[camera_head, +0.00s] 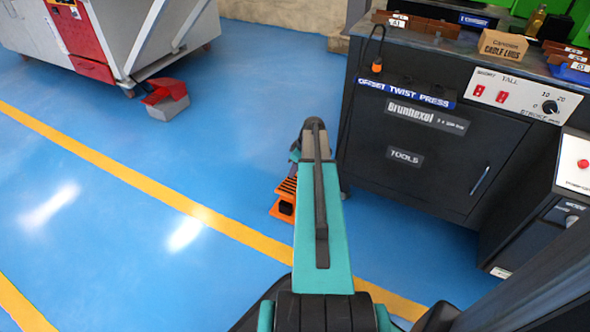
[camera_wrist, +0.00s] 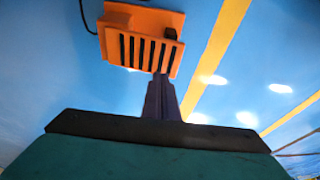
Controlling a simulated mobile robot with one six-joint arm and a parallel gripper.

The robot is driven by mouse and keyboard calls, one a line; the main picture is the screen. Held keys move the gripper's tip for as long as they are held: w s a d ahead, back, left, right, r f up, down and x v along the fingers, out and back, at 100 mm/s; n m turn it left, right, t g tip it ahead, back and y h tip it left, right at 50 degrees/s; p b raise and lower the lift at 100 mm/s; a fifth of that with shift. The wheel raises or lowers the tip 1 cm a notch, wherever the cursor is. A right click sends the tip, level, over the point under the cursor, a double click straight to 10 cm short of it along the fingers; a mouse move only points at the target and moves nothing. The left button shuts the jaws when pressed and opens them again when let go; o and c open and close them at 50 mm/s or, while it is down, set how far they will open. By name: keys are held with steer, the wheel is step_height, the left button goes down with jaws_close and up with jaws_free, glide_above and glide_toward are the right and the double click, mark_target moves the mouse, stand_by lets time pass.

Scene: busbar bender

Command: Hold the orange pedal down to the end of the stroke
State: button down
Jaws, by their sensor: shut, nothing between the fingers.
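The orange pedal (camera_head: 283,199) sits on the blue floor, left of the dark cabinet and partly behind my arm in the head view. In the wrist view the pedal (camera_wrist: 140,38) fills the top middle, with a row of dark slots across its orange plate. My gripper (camera_wrist: 161,80) is shut and empty. Its dark tips overlap the slotted edge of the pedal in the wrist view. I cannot tell whether they touch it or how far down the pedal is. In the head view my arm hides most of the gripper.
The dark press cabinet (camera_head: 425,140) stands right of the pedal. A grey machine (camera_head: 110,40) with a red pedal (camera_head: 163,92) is at the back left. A yellow line (camera_head: 150,182) crosses the floor. A dark cable (camera_wrist: 85,18) lies beside the orange pedal. The left floor is clear.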

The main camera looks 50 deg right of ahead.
steer(key=b, duration=0.2)
glide_above(288, 189)
steer(key=f, duration=0.3)
steer(key=s+f, duration=0.1)
steer(key=f, duration=0.1)
steer(key=shift+d, duration=0.35)
steer(key=shift+a+f+b, duration=0.15)
steer(key=shift+f+b, duration=0.25)
steer(key=shift+f, duration=0.5)
